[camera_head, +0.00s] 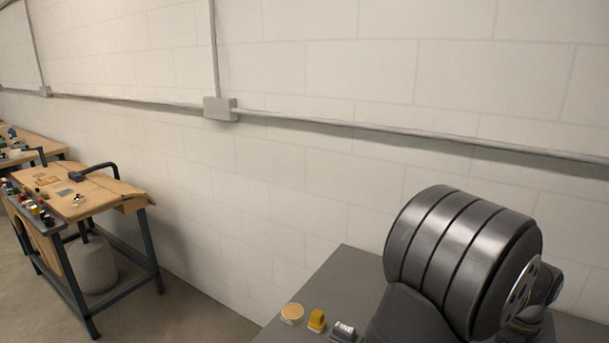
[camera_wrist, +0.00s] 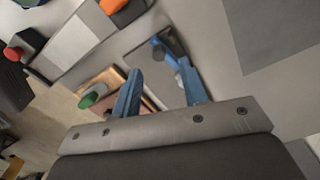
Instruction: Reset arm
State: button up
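My gripper (camera_wrist: 158,74) shows in the wrist view as two blue fingers on a grey bracket. The fingers stand apart, with no object clearly held between them. A grey plate lies below and beyond them, and a wooden piece (camera_wrist: 104,84) with a green rounded item (camera_wrist: 93,99) is beside the left finger. In the head view a large dark ribbed cylinder, part of my arm, fills the lower right; my fingers are not visible there.
In the head view a grey worktop (camera_head: 335,277) holds a round tan disc (camera_head: 292,313), a yellow block (camera_head: 317,320) and a labelled grey block (camera_head: 343,330). A pale block wall (camera_head: 330,190) runs behind. A wooden workbench (camera_head: 85,200) stands at left, with open floor between.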

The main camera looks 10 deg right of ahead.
notch_tip(320, 180, up, 12)
notch_tip(320, 180, down, 17)
jog(key=shift+a+r, duration=0.1)
jog(key=shift+s+n, duration=0.15)
jog(key=shift+n, duration=0.15)
jog(key=shift+s+a+r+n, duration=0.1)
jog(key=shift+s+a+n, duration=0.25)
jog(key=shift+n, duration=0.55)
jog(key=shift+d, duration=0.1)
jog(key=o, duration=1.3)
notch_tip(320, 180, up, 17)
jog(key=d+n, duration=0.1)
jog(key=d, duration=0.1)
notch_tip(320, 180, down, 9)
jog(key=shift+a+f, duration=0.15)
jog(key=shift+f, duration=0.05)
